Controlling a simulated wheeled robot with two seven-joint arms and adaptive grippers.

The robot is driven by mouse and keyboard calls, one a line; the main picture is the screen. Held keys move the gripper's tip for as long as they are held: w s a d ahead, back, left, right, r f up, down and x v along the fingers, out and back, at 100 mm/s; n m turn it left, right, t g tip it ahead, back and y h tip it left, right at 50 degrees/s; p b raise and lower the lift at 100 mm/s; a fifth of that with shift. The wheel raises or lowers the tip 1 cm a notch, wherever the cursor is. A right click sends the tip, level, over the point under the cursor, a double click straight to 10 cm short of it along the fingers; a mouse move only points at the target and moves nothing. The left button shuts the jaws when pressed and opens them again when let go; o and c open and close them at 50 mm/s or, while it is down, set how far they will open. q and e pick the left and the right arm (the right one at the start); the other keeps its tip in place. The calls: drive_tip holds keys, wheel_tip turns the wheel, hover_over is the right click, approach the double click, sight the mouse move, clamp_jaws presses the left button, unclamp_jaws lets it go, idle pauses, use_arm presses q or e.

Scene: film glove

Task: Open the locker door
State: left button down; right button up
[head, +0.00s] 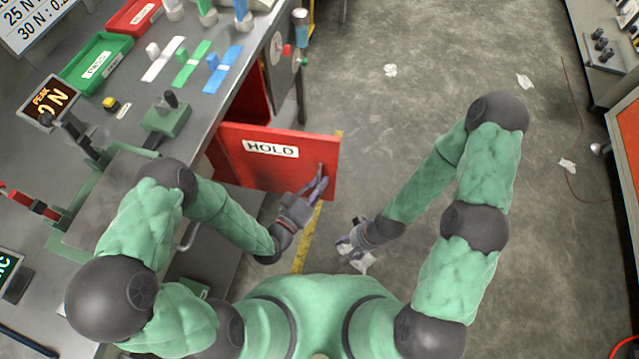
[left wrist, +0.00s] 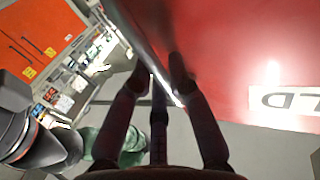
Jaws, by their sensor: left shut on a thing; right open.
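The red locker door (head: 250,160) with a white HOLD label stands swung out from the bench's side, ajar, with a dark red interior (head: 250,100) showing behind it. My left gripper (head: 318,187) is shut on the door's handle (head: 321,172) near the door's free edge. In the left wrist view the fingers (left wrist: 160,80) close around a thin bar next to the red door face (left wrist: 240,60). My right gripper (head: 347,248) is open and empty, low over the floor to the right of the door.
The grey bench (head: 130,135) on the left carries a green tray (head: 97,62), a red tray (head: 133,15), coloured strips and a peak-force display (head: 48,103). Crumpled white scraps (head: 390,70) lie on the floor. The floor right of the door is mostly free.

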use_arm(q)
drive_tip(key=shift+w+a, duration=0.1)
drive_tip(key=c, duration=1.4)
unclamp_jaws()
drive_tip(key=shift+c, duration=0.2)
drive_tip(key=v, duration=0.7)
drive_tip(key=shift+s, duration=0.2)
drive_tip(key=shift+s+a, duration=0.1)
